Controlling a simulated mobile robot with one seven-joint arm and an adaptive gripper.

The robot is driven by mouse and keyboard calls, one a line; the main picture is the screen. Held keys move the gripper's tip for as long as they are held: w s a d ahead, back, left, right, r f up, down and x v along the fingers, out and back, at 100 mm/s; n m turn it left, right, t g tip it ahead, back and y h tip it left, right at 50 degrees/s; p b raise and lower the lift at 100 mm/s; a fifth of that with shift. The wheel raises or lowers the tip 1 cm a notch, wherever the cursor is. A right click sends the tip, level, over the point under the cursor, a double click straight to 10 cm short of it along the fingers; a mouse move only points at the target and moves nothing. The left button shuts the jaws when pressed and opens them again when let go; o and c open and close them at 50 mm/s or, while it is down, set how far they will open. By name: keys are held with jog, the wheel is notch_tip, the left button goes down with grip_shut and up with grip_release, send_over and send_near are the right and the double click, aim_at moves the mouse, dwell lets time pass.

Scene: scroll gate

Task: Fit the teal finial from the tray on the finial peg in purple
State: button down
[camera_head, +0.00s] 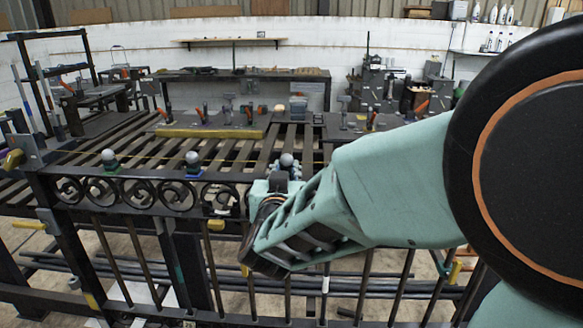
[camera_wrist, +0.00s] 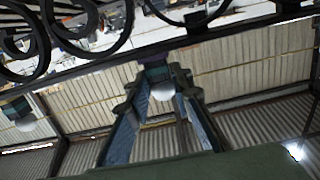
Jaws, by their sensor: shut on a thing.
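My gripper (camera_head: 280,181) is at the top rail of the dark scroll gate (camera_head: 140,193), right of the scrolls. It is shut on a finial with a pale grey ball (camera_head: 287,160). In the wrist view my gripper (camera_wrist: 160,88) has a finger on either side of this finial (camera_wrist: 163,91). Its collar looks dark teal with a purplish part beside it, close to the rail (camera_wrist: 215,38). I cannot tell whether it is seated on a peg. Two other ball finials stand upright on the rail, one with a green collar (camera_head: 109,158) and one with a blue collar (camera_head: 193,163). I cannot make out the tray.
Behind the gate is a slatted table (camera_head: 150,152) with a yellow bar (camera_head: 210,132) and several clamps. Tools stand on a bench (camera_head: 375,128) at the back right. Gate bars run below the rail. My arm hides the right side of the gate.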

jog(key=c, duration=1.6)
grip_release()
jog(key=shift+f, duration=0.1)
